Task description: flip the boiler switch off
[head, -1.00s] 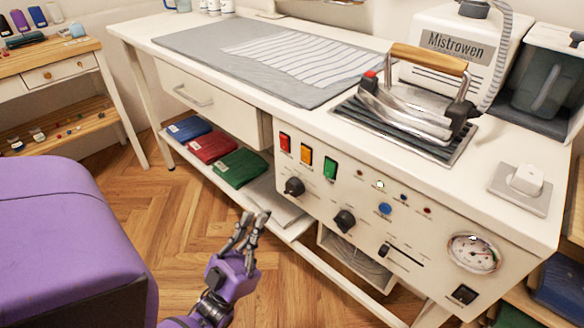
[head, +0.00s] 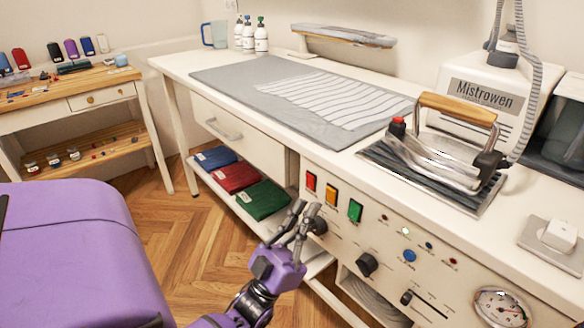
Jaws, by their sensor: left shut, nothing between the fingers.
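The white control panel (head: 385,232) on the ironing table's front carries three rocker switches: red (head: 311,181), orange (head: 331,195) and green (head: 355,210). Their labels are too small to read, so I cannot tell which one is the boiler switch. My left gripper (head: 305,207) is shut and empty. In the picture its fingertips are just below the red and orange switches and partly cover a black knob (head: 319,226). I cannot tell whether they touch the panel. My right gripper is not in view.
An iron (head: 432,160) rests on its mat on the tabletop, beside the Mistrowen boiler (head: 487,92). A black knob (head: 367,264), a slider (head: 406,298) and a gauge (head: 500,308) are further right on the panel. Folded cloths (head: 263,200) lie on the shelf behind my gripper.

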